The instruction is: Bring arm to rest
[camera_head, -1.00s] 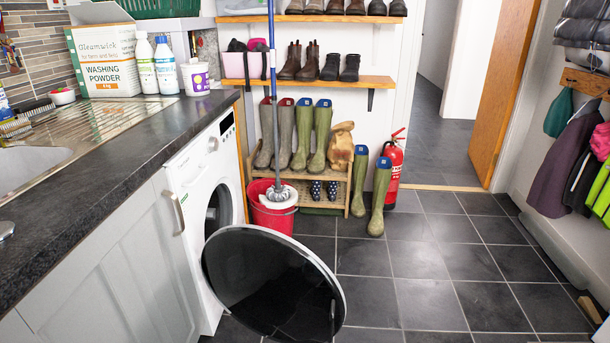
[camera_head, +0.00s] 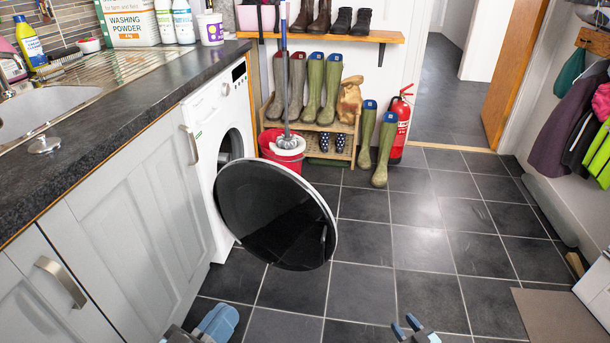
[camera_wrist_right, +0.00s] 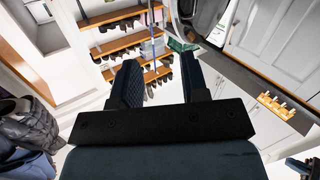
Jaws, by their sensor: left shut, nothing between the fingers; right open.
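My left gripper (camera_head: 212,324) shows only partly at the bottom edge of the head view, left of centre. It is shut and holds nothing. My right gripper (camera_head: 405,327) shows only its tips at the bottom edge, right of centre, over the dark floor tiles. The right wrist view shows its two dark fingers (camera_wrist_right: 160,82) apart, with nothing between them. Most of both arms is out of the head view.
The washing machine door (camera_head: 275,215) hangs open ahead. A worktop (camera_head: 110,105) and cupboards (camera_head: 125,230) line the left. A red bucket (camera_head: 281,150) with a mop, green wellies (camera_head: 385,150) and a fire extinguisher (camera_head: 402,125) stand beyond. The middle floor (camera_head: 420,240) is clear.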

